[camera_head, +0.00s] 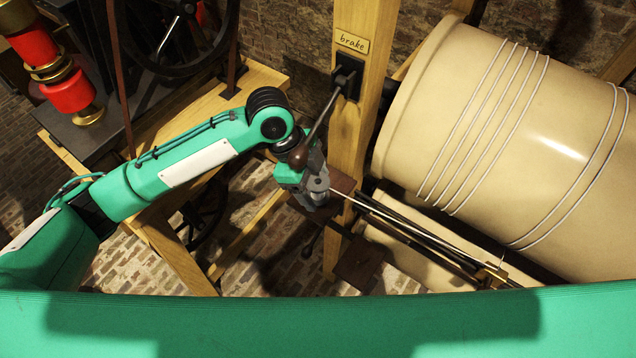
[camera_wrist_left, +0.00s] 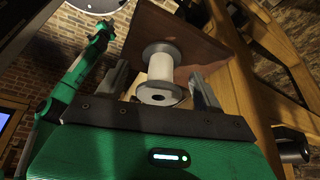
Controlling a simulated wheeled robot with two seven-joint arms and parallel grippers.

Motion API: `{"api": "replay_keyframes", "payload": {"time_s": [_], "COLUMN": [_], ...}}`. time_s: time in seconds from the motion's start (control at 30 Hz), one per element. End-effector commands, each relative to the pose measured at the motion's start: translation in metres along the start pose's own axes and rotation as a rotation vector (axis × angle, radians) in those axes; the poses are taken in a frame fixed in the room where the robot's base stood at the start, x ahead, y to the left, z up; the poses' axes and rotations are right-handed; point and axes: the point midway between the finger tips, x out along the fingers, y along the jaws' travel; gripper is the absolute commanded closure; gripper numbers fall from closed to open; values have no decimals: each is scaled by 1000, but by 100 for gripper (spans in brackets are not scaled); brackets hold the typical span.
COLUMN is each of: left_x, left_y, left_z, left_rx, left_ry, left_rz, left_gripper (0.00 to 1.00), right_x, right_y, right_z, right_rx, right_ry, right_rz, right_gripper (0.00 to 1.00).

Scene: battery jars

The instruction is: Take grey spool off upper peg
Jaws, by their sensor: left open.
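The grey spool (camera_wrist_left: 160,72) shows in the left wrist view, with grey end flanges and a pale core. It stands out from a dark brown board (camera_wrist_left: 185,35); the peg through it is hidden. My left gripper (camera_wrist_left: 158,76) is open, with one finger on each side of the spool; whether they touch it I cannot tell. In the head view my left gripper (camera_head: 315,190) is at the brown board (camera_head: 340,184) beside the wooden post, and I cannot clearly separate the spool from the gripper there. My right gripper is not in view.
A wooden post (camera_head: 352,140) carries a "brake" label (camera_head: 352,42) and a lever with a dark knob (camera_head: 299,157) close to my left wrist. A large cream drum (camera_head: 500,130) wound with pale line fills the right. Dark rods (camera_head: 420,232) run below it.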

Motion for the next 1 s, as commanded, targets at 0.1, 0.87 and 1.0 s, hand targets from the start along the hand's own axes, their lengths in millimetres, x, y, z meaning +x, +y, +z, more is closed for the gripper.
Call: {"api": "replay_keyframes", "payload": {"time_s": [0.1, 0.87, 1.0], "left_x": [5, 3, -5], "left_y": [0, 0, -1], "left_z": [0, -1, -4], "left_rx": [0, 1, 3], "left_ry": [0, 0, 1], "left_rz": [1, -1, -3], "left_gripper": [30, 78, 78], "right_x": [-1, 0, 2], "right_y": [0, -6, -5], "right_z": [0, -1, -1], "right_rx": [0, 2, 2], "right_ry": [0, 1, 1], "right_rz": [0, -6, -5], "right_gripper": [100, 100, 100]}}
